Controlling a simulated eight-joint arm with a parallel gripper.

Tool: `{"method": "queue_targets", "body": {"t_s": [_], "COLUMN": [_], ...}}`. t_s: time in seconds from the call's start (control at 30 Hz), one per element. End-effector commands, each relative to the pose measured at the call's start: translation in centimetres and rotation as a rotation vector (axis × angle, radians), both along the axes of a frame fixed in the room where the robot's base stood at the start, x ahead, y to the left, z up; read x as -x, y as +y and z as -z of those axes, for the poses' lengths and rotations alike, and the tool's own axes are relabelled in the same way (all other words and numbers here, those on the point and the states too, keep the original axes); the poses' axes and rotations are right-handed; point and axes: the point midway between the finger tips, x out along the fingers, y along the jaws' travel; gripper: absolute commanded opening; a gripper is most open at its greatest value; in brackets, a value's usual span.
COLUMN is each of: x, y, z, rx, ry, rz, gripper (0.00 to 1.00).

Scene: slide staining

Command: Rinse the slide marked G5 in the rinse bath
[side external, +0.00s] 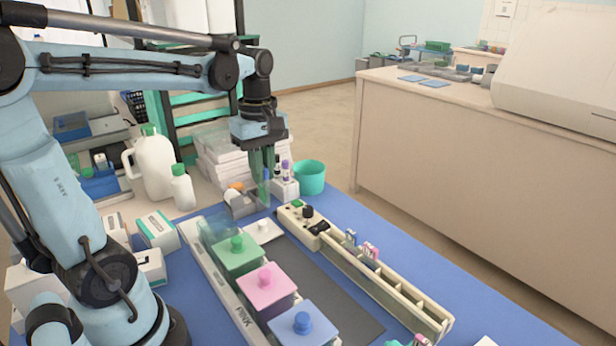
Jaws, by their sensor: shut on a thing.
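My gripper (264,178) hangs point-down over the back of the blue mat, above and close to a small grey metal holder (240,203). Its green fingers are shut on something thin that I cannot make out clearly. A row of staining baths stands in a white tray (200,268): green-lidded (236,257), pink-lidded (266,290) and blue-lidded (302,325). A clear bath (213,228) at the far end appears lidless. A white lid with a knob (263,230) lies beside it. Slides with coloured ends (370,252) stand in a long cream rack (385,280). Slide marks are unreadable.
A teal cup (309,177) and a white block with small bottles (285,188) stand just right of my gripper. White bottles (182,188) and boxes (158,230) are at left. The dark strip (325,285) between baths and rack is largely clear.

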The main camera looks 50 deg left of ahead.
Motion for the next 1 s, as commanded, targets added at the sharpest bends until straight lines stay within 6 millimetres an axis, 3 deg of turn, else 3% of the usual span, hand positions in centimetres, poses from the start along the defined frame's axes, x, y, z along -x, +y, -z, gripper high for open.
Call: {"method": "queue_targets", "body": {"t_s": [0.03, 0.2, 0.4, 0.67, 1.0], "x": [1.9, 6.3, 9.1, 9.5, 9.5], "y": [1.1, 3.2, 4.0, 4.2, 4.2], "z": [0.1, 0.6, 1.1, 1.8, 4.2], "rx": [0.000, 0.000, 0.000, 0.000, 0.000], "ry": [0.000, 0.000, 0.000, 0.000, 0.000], "rz": [-0.011, -0.007, -0.001, 0.002, 0.002], "gripper": [0.00, 0.00, 0.00, 0.00, 0.00]}}
